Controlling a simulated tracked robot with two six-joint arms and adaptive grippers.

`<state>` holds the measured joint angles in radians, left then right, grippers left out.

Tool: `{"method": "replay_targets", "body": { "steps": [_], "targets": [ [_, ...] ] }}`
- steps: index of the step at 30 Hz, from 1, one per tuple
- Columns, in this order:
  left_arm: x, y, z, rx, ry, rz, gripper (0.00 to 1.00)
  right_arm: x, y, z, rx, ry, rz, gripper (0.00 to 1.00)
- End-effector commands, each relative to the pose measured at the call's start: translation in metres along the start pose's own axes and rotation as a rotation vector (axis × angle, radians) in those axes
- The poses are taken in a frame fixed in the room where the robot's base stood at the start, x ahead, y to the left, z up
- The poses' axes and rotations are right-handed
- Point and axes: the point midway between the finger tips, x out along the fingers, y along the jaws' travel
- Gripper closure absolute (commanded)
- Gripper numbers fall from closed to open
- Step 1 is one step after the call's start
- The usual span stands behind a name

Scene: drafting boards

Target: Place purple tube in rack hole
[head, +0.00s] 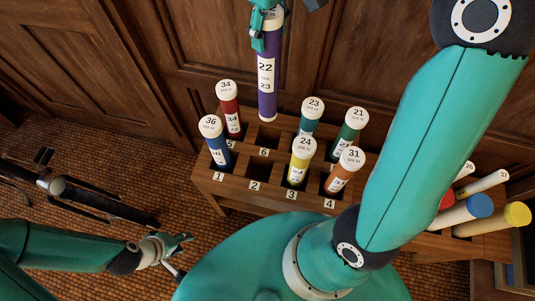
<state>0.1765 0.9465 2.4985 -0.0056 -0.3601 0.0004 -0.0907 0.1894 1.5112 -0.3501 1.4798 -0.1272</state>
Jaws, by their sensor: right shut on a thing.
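The purple tube (267,85), labelled 22 with a white cap, hangs upright from my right gripper (266,28), which is shut on its upper end at the top of the view. The tube's lower end shows just above the empty hole 6 (265,138) in the picture; its exact height is hard to tell. The wooden rack (215,188) has a second empty hole, 2 (254,185), in its front row. My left gripper (182,256) is open and empty at the lower left, apart from the rack.
Capped tubes fill the other rack holes: blue 36 (219,150), red 34 (232,118), yellow 24 (298,168) and several more around. Further tubes (465,212) lie slanted at the right. A dark metal stand (100,200) is on the tiled floor at left. Wooden panelling stands behind.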

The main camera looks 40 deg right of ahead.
Motion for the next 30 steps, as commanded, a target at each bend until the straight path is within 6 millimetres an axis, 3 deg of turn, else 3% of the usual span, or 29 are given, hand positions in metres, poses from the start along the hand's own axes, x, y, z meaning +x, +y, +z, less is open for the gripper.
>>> {"method": "replay_targets", "body": {
  "steps": [1, 6, 11, 24, 30],
  "targets": [
    [0.018, -0.006, 0.000, 0.000, -0.001, 0.000, 0.60, 0.021, 0.000, 0.000, 0.001, 0.000, 0.000, 1.00],
    [0.035, -0.013, 0.000, 0.000, -0.001, 0.000, 0.60, 0.045, 0.000, 0.000, 0.000, 0.000, 0.000, 1.00],
    [0.040, -0.015, 0.000, 0.000, 0.000, 0.000, 0.60, 0.062, 0.000, 0.001, 0.000, -0.002, 0.000, 1.00],
    [0.061, -0.022, 0.000, 0.000, 0.000, 0.000, 0.60, 0.172, 0.000, 0.001, 0.000, -0.004, -0.001, 1.00],
    [0.064, -0.023, 0.000, 0.000, 0.000, 0.000, 0.60, 0.200, 0.000, 0.000, -0.001, -0.001, 0.000, 1.00]
  ]
}}
